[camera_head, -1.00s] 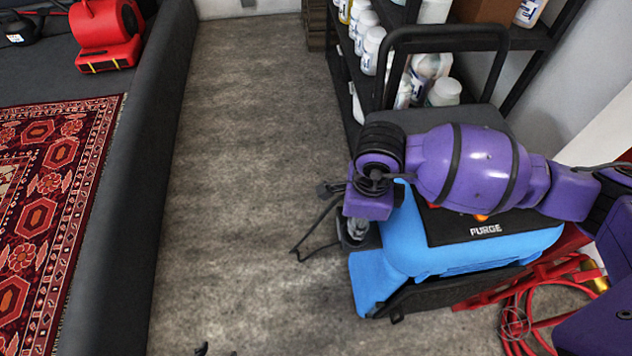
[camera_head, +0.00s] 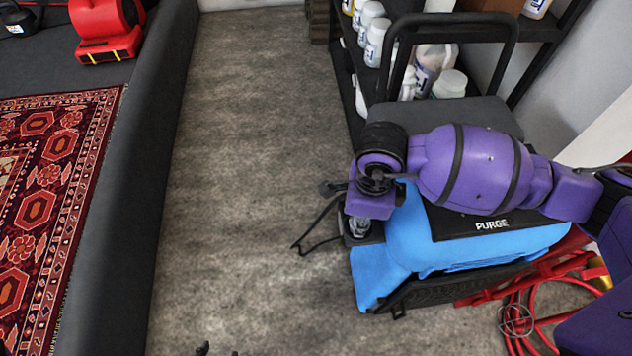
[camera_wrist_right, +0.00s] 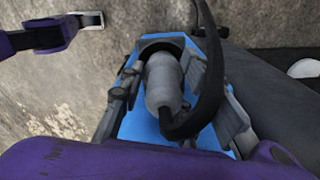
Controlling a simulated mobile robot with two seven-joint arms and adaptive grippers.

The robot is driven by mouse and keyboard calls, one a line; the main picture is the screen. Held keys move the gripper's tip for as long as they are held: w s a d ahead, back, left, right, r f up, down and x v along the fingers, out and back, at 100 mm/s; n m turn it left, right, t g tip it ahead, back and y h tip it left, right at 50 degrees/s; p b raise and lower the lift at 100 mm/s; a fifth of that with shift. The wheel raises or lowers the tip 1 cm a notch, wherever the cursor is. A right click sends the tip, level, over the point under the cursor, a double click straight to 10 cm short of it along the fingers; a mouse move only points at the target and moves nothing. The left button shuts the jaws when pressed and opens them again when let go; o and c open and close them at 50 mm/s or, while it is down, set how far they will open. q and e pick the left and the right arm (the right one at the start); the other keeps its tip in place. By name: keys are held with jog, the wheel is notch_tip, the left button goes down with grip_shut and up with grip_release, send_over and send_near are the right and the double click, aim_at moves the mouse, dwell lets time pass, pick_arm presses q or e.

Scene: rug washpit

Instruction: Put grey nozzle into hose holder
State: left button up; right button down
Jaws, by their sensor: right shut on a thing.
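The grey nozzle (camera_wrist_right: 164,82) is a ribbed cylinder with a thick black hose (camera_wrist_right: 208,85) bending away from its near end. My right gripper (camera_wrist_right: 172,85) is shut on it, with a finger on each side. In the head view the right gripper (camera_head: 360,226) points down at the left edge of a blue machine marked PURGE (camera_head: 435,243). A dark rim, perhaps the hose holder (camera_wrist_right: 160,44), shows at the nozzle's far end. I cannot tell whether the nozzle is inside it. The dark tips of my left gripper (camera_head: 219,351) show apart at the bottom edge, with nothing between them.
A black shelf (camera_head: 345,75) with white bottles and a black handle frame (camera_head: 450,20) stand behind the machine. A coiled red hose (camera_head: 530,315) lies at the right. The grey floor (camera_head: 240,170) to the left is clear, up to a dark raised edge (camera_head: 125,180) beside a red rug.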

jog(key=shift+f+b, duration=0.4)
jog(key=shift+f, duration=0.3)
jog(key=c, duration=1.2)
grip_release()
jog(key=shift+r, duration=0.1)
notch_tip(320, 180, up, 12)
